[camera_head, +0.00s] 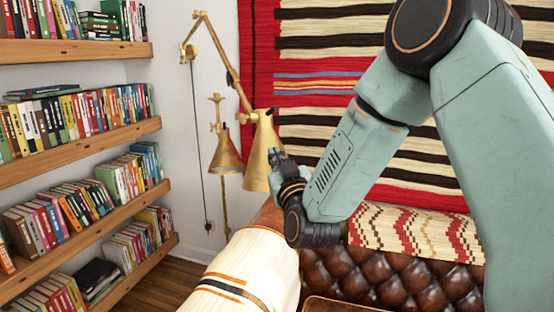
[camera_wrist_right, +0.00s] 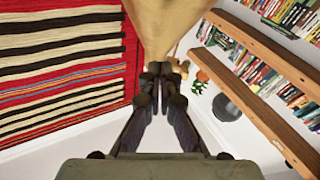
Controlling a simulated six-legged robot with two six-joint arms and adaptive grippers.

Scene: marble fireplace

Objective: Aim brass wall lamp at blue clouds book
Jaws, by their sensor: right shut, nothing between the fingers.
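The brass wall lamp (camera_head: 262,150) hangs on a jointed arm (camera_head: 222,55) fixed to the white wall; its cone shade points mostly downward. My right gripper (camera_head: 278,160) is at the right side of the shade. In the right wrist view the shade (camera_wrist_right: 168,25) fills the top middle, and my shut, empty fingertips (camera_wrist_right: 155,72) overlap its lower edge. I cannot tell whether they touch it. I cannot pick out the blue clouds book among the shelved books. My left gripper is not in view.
Wooden shelves (camera_head: 80,176) full of books line the left wall. A smaller brass lamp (camera_head: 226,152) stands behind the wall lamp. A striped rug (camera_head: 315,60) hangs on the back wall. A brown leather sofa (camera_head: 390,280) with a cream throw (camera_head: 240,262) lies below.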

